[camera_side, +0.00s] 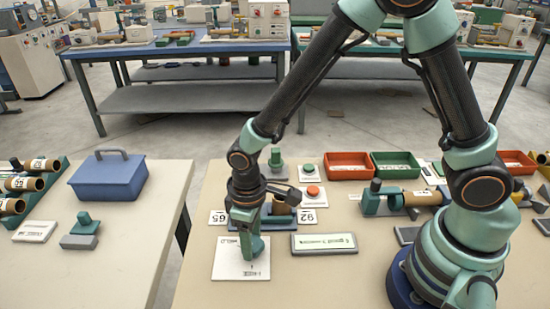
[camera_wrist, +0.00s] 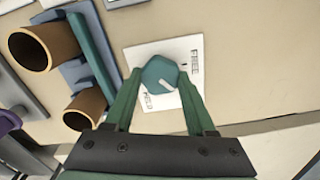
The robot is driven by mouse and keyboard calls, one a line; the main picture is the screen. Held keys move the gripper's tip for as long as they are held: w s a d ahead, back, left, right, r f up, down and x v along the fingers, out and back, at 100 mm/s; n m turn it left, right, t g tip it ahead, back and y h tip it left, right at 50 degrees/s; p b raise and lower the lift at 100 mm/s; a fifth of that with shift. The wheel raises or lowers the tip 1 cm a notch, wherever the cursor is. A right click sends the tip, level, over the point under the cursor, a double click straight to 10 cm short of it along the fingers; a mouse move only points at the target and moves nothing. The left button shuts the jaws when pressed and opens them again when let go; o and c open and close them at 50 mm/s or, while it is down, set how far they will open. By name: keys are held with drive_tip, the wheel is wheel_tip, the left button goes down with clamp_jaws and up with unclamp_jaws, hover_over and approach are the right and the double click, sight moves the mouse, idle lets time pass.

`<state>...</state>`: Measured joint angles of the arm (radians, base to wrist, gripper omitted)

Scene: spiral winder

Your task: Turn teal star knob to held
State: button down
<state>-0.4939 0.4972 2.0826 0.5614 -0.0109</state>
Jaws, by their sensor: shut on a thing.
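The teal star knob (camera_wrist: 160,74) sits on a white square plate (camera_wrist: 147,54) printed FREE along its right side and HELD near its lower edge in the wrist view. A short white mark on the knob points to the lower right, between the two words. My gripper (camera_wrist: 161,76) has one finger on each side of the knob and is shut on it. In the side view my gripper (camera_side: 252,243) reaches down over the plate (camera_side: 228,268) at the front of the table. The fingers largely hide the knob there.
Behind the plate are cards marked 65 (camera_side: 218,217) and 92 (camera_side: 308,216), with a brown tube between. A labelled grey bar (camera_side: 324,244) lies to the right. A red button (camera_side: 313,191) and red and green trays (camera_side: 347,164) stand farther back.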

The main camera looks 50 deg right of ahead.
drive_tip(key=m, duration=1.3)
drive_tip(key=shift+m, duration=0.4)
idle(0.3)
drive_tip(key=shift+c, duration=1.1)
unclamp_jaws()
wheel_tip(320, 180, up, 12)
drive_tip(key=shift+r, duration=0.1)
drive_tip(key=s+d+r+n+t, duration=0.2)
drive_tip(key=d+r+n, duration=0.2)
drive_tip(key=d, duration=0.4)
drive_tip(key=s+d+r+n+t, duration=0.1)
drive_tip(key=d+r+n+t, duration=0.2)
drive_tip(key=d+r, duration=0.3)
drive_tip(key=d+n, duration=0.1)
drive_tip(key=d, duration=0.2)
drive_tip(key=shift+s+d+r+t, duration=0.2)
drive_tip(key=shift+s+r+t, duration=0.1)
drive_tip(key=shift+s, duration=0.05)
